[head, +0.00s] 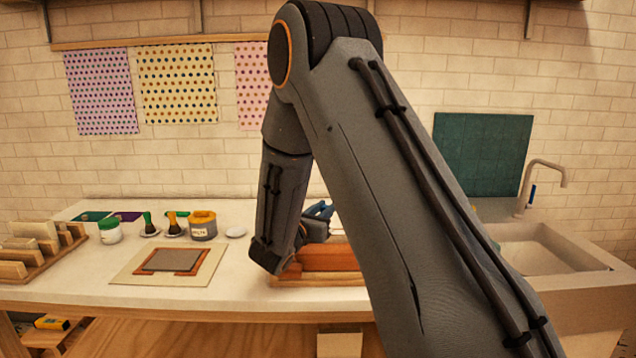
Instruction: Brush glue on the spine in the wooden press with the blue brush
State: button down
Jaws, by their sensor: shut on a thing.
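The wooden press (318,281) lies on the bench right of centre, a reddish-brown block on a paler base. My arm covers its right end and part of its left, and I cannot make out the spine in it. My gripper (318,228) shows only in part behind my wrist, above the back of the press. A blue piece, apparently the blue brush (319,210), shows at the gripper, which is shut on it. The bristles are hidden, and contact with the press cannot be told. A grey pot with a yellow-orange rim (203,227) stands to the left.
A green-lidded jar (109,232), a green brush (148,222) and a yellow brush (174,222) on small dishes stand left. An empty white dish (236,232) lies beside the pot. A grey-and-orange cover (172,260) lies in front. A sink (545,258) is right.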

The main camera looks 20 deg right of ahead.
jog(key=shift+w+a, duration=0.15)
jog(key=shift+a, duration=0.25)
jog(key=shift+w+a+r, duration=0.1)
jog(key=shift+r, duration=0.15)
jog(key=r, duration=0.1)
jog(key=r+p, duration=0.1)
jog(key=shift+s+r, duration=0.2)
jog(key=shift+r, duration=0.15)
jog(key=shift+w+r+p, duration=0.1)
jog(key=shift+r+p, duration=0.2)
jog(key=shift+p, duration=0.05)
jog(key=shift+r+p, duration=1)
jog(key=shift+r, duration=1.15)
